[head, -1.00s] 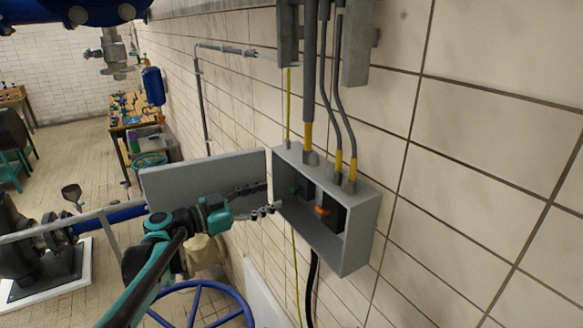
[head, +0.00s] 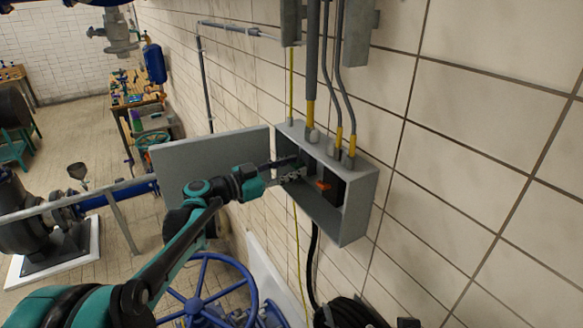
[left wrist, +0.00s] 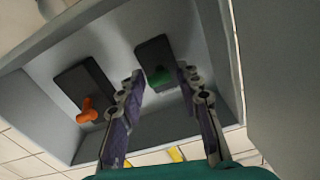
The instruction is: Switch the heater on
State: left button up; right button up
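A grey switch box (head: 356,217) hangs on the tiled wall, its door (head: 205,155) swung open to the left. Inside are two dark switch blocks, one with an orange handle (head: 325,186) and one with a green handle (left wrist: 160,76). I cannot tell from any label which one belongs to the heater. My left gripper (head: 298,170) reaches into the box opening at the green switch. In the left wrist view it (left wrist: 160,78) is open, with the green handle between its fingertips; contact cannot be told. In the head view the gripper mostly hides the green handle.
Grey conduits with yellow ends (head: 338,138) enter the box top. The open door stands close behind my left arm. Below are a blue handwheel (head: 197,306) and black coiled hose (head: 345,312). A railing (head: 95,196) and pump are at left.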

pick_arm(q)
jog(key=shift+c, duration=0.4)
jog(key=shift+r+g+y+p, duration=0.4)
jog(key=shift+y+p, duration=0.1)
jog(key=shift+p, duration=0.2)
jog(key=shift+r+g+y+p, duration=0.1)
jog(key=shift+g+y+p, duration=0.3)
jog(key=shift+y+p, duration=0.25)
jog(key=o, duration=0.9)
jog(key=shift+o, duration=1)
jog(key=shift+w+d, duration=0.1)
jog(key=v, duration=1.2)
